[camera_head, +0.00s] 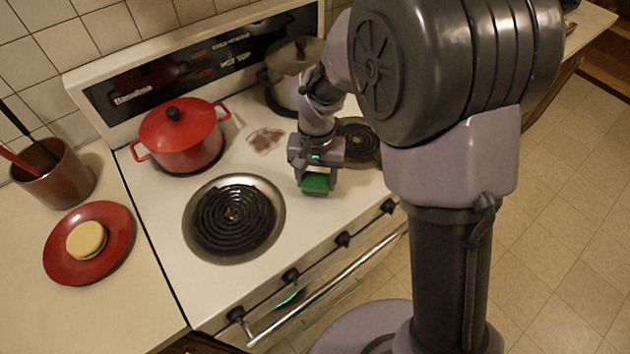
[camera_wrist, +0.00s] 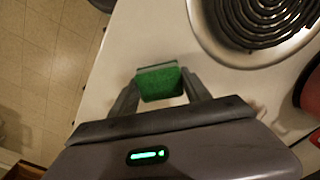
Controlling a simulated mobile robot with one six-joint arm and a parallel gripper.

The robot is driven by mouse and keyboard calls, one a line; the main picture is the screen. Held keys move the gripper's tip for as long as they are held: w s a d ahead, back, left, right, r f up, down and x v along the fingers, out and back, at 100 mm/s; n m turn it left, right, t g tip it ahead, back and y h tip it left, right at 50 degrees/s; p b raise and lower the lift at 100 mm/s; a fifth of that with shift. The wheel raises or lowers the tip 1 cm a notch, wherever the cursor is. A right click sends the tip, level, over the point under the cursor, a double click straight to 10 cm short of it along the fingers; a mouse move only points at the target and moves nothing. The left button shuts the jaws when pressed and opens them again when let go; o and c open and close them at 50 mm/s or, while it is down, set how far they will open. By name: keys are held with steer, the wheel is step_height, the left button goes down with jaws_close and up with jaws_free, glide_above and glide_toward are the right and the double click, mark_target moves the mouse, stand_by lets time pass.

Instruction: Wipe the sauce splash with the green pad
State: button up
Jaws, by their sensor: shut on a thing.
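My gripper (camera_head: 314,176) is shut on the green pad (camera_head: 315,184), low over the white stove top (camera_head: 262,275) near its front edge, right of the front coil burner. In the wrist view the pad (camera_wrist: 160,83) sits between the two fingers of my gripper (camera_wrist: 160,88). I cannot tell whether the pad touches the stove top. The sauce splash (camera_head: 265,140) is a brownish patch on the stove top, between the red pot and the steel pot, behind and left of my gripper. A faint brownish mark shows at the right in the wrist view.
A red lidded pot (camera_head: 180,143) stands on the back left burner and a steel pot (camera_head: 290,85) at the back. The front coil burner (camera_head: 235,217) is bare. A red plate (camera_head: 70,262) and a utensil crock (camera_head: 58,180) stand on the left counter.

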mark_target(316, 178)
steer(key=shift+w+r+p, duration=0.1)
steer(key=shift+r+p, duration=0.2)
steer(key=shift+r, duration=0.25)
step_height(316, 178, up, 5)
steer(key=p, duration=0.3)
steer(key=shift+f+p, duration=0.2)
steer(key=shift+p, duration=0.15)
